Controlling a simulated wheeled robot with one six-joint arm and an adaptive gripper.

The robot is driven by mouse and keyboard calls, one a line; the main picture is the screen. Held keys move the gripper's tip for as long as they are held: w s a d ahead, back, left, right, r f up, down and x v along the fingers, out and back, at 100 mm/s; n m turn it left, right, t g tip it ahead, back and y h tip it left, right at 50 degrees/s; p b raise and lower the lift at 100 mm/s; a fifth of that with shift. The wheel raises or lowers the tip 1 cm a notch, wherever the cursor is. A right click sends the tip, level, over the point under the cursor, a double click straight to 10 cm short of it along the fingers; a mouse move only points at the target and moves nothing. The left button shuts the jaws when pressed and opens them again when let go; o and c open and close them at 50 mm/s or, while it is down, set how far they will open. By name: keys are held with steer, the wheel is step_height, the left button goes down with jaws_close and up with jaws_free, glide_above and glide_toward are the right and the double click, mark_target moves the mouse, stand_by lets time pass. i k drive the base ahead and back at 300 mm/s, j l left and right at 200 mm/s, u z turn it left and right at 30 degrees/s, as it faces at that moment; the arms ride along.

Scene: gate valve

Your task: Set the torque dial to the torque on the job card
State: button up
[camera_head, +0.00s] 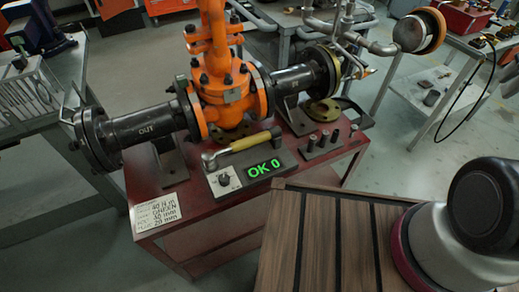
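The torque dial (223,180) is a small dark knob on a pale square face at the left end of a grey box. Its setting is too small to read. The job card (157,212) lies at the front left corner of the red bench. Its top line appears to read 40 N m, with GREEN below and lines in mm under that. A torque wrench (245,143) with a yellow handle lies behind the box. My gripper is not in view; only part of my arm shows at right.
An orange gate valve (230,95) with black flanged pipes, one marked OUT, stands at the back of the red bench (190,235). A block with several dark pegs (325,147) sits right of the box. A slatted wooden surface (330,240) is in front. Side tables stand left and right.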

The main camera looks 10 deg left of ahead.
mark_target(223, 179)
steer(key=k+j+u, duration=0.2)
steer(key=u, duration=1)
